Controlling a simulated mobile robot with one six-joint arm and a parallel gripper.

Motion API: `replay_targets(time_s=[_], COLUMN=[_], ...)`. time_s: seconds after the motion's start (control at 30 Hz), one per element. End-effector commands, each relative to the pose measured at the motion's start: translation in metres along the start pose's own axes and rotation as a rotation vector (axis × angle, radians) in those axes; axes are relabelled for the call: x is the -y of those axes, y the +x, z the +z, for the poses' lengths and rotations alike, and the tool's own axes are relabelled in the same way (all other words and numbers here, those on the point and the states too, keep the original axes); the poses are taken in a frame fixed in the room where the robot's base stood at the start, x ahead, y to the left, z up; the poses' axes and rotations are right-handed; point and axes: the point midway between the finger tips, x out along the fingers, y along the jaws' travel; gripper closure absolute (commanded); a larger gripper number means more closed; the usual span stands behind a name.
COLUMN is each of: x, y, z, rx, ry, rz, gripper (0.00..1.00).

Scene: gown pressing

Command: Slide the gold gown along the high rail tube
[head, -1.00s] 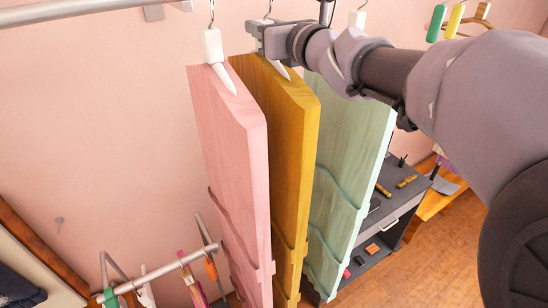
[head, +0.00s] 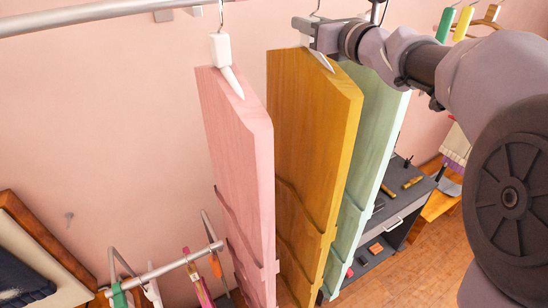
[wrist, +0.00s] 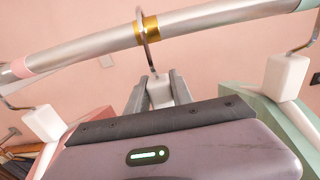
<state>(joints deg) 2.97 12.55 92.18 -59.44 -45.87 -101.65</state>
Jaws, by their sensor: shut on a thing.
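The gold gown (head: 310,130) is a flat slab hanging between the pink gown (head: 238,150) and the mint green gown (head: 365,170). My gripper (head: 308,36) is shut on the white hanger block (wrist: 160,90) at its top. The wrist view shows both fingers on either side of that block. The high rail tube (head: 90,15) runs along the top of the head view; in the wrist view it (wrist: 90,50) crosses above my gripper. The gold gown's hook passes over the tube at a gold band (wrist: 148,30). The gold gown partly hides the green one.
Pink (wrist: 30,65) and green (wrist: 278,10) bands mark the tube either side. A low rail (head: 160,272) stands at lower left. A dark cabinet (head: 400,205) stands behind the green gown. Open space lies between the pink and gold gowns.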

Motion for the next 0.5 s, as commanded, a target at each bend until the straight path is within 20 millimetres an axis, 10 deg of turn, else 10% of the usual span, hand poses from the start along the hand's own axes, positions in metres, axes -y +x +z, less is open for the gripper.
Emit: replay_targets(time_s=[0.5], x=[-0.0006], y=[-0.0002], z=[-0.003], rx=[0.003], ry=[0.0], rz=[0.0], gripper=[1.0])
